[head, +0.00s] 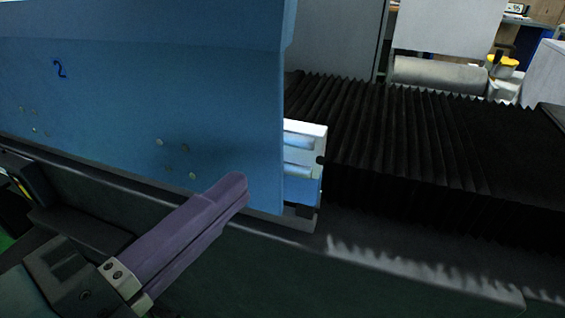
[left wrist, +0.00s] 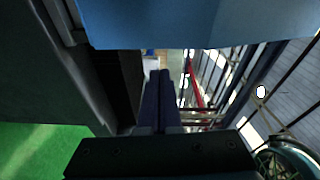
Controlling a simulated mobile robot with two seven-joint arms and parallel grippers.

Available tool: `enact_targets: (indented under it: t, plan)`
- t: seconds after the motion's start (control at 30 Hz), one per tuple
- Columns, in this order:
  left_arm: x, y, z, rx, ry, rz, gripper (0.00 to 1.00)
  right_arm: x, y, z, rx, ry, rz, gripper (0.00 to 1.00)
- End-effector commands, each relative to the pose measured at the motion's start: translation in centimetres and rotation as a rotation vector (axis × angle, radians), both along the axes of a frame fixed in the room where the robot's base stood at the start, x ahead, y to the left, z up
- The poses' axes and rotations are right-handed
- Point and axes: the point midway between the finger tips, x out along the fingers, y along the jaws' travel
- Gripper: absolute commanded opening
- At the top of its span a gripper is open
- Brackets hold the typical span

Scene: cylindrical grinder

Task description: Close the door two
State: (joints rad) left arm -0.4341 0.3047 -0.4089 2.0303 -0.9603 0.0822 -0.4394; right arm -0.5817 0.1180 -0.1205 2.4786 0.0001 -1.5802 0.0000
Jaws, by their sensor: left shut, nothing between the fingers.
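Door two is the large blue panel (head: 120,100) marked with a "2" in the head view. It covers the left half of the machine front, and its right edge is near the middle of the picture. My left gripper (head: 238,187) is shut and empty, with its purple fingers in front of the door's lower right part. I cannot tell whether the fingertips touch the door. In the left wrist view the shut fingers (left wrist: 158,85) point away from the camera, and the blue door (left wrist: 180,22) spans the top. My right gripper is not in view.
A black pleated bellows cover (head: 420,140) lies to the right of the door, open to view. A white and blue block (head: 304,160) shows at the door's right edge. The dark machine ledge (head: 400,262) runs below. Green floor (left wrist: 40,150) shows in the left wrist view.

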Motion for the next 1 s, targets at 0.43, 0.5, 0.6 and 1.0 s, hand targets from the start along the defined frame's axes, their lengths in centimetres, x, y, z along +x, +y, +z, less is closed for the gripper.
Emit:
enact_targets:
  t: [0.43,0.5,0.6,1.0]
  plan:
    - [0.6,-3.9,-3.1,0.065,-0.074,-0.125,0.00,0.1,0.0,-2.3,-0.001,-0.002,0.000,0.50]
    - [1.8,-4.8,-3.1,0.064,-0.073,-0.122,0.00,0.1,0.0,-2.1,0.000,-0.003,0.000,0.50]
    - [3.5,-6.2,-3.2,0.063,-0.072,-0.122,0.00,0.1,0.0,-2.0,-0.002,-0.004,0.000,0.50]
    - [7.3,-5.5,-3.4,0.067,-0.068,-0.120,0.00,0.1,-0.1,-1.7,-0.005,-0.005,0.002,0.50]
